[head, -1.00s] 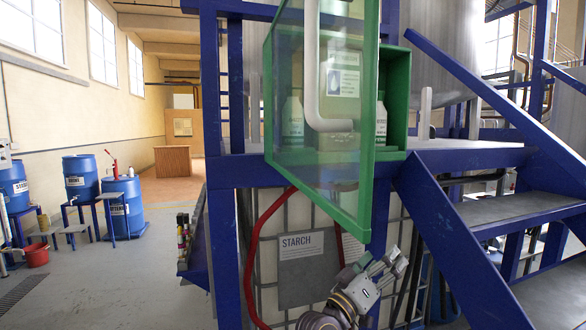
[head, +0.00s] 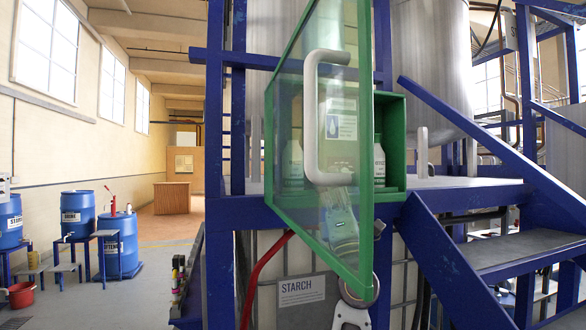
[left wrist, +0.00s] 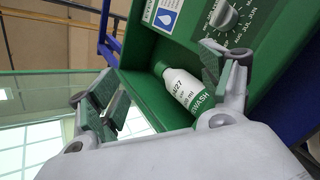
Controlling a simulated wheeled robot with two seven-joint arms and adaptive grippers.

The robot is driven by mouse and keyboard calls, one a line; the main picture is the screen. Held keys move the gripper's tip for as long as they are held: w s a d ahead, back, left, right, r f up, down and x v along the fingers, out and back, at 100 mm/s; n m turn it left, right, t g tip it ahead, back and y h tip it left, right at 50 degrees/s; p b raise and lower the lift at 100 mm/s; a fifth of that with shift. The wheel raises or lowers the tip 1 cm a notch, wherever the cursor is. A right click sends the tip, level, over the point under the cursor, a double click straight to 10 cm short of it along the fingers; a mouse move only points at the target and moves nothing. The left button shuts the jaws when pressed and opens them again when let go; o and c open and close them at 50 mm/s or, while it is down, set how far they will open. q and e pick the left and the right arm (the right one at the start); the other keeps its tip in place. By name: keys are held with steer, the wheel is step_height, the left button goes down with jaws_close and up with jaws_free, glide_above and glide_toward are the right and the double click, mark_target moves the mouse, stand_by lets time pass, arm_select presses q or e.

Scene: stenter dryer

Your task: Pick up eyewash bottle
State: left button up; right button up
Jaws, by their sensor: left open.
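The green cabinet (head: 397,112) stands open on the blue frame. One white eyewash bottle (head: 379,162) stands upright at its right side; another white bottle (head: 292,163) shows through the door glass at left. In the left wrist view a white bottle with a green cap and green EYEWASH band (left wrist: 184,90) lies ahead, between the spread fingers in the picture and apart from them. My left gripper (left wrist: 160,80) is open and empty. In the head view my left gripper (head: 336,190) is behind the door glass, its fingertips partly hidden by the handle. My right gripper is out of view.
The transparent green-framed door (head: 366,220) with its pale handle (head: 311,120) swings out toward me, beside my arm. A dial (left wrist: 222,15) and a drop label (left wrist: 163,15) are in the cabinet. Blue stairs (head: 500,250) stand right; a STARCH tank (head: 300,290) sits below.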

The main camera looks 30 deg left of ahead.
arm_select(q)
steer(key=shift+s+a+r+n+g+h, duration=1.05)
steer(key=shift+r+n+g+h, duration=2)
steer(key=shift+n+g, duration=3.55)
steer(key=shift+n+t+y, duration=0.75)
steer(key=shift+n+t, duration=0.05)
steer(key=x, duration=0.3)
steer(key=r+p+x, duration=0.1)
steer(key=x, duration=0.5)
steer(key=shift+d+r+p, duration=0.1)
steer(key=shift+r+p, duration=0.1)
steer(key=shift+p, duration=0.15)
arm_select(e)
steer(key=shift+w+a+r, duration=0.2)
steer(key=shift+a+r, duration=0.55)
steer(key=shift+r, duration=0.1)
